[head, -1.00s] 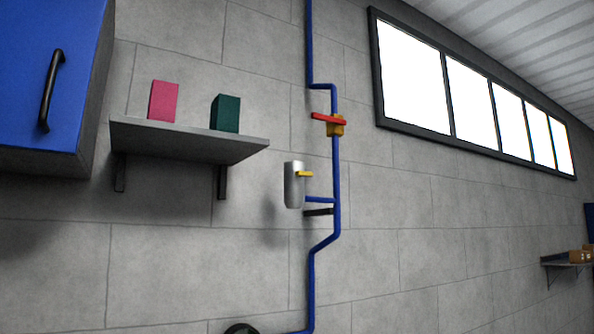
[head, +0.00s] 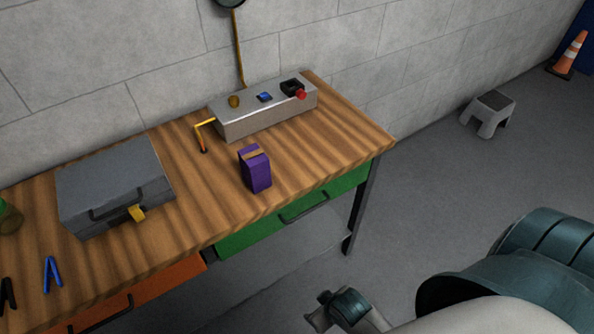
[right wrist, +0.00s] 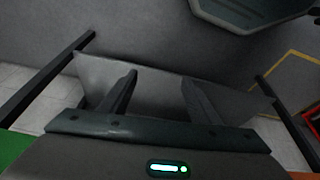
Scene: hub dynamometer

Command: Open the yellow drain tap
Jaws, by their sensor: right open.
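The yellow drain tap is not in view in either view now. My right gripper (right wrist: 158,82) shows in the right wrist view with its two fingers apart and nothing between them. A grey panel lies behind the fingers; I cannot tell how far off it is. In the head view, part of my right arm comes in at the lower right, in front of the workbench (head: 185,185). My left gripper is not in view.
The bench carries a grey case (head: 115,180) with a yellow latch, a metal box (head: 265,115) with controls, a purple carton (head: 256,170) and blue pliers (head: 52,275). A step stool (head: 488,115) and a cone (head: 570,52) stand by the wall. Floor to the bench's right looks clear.

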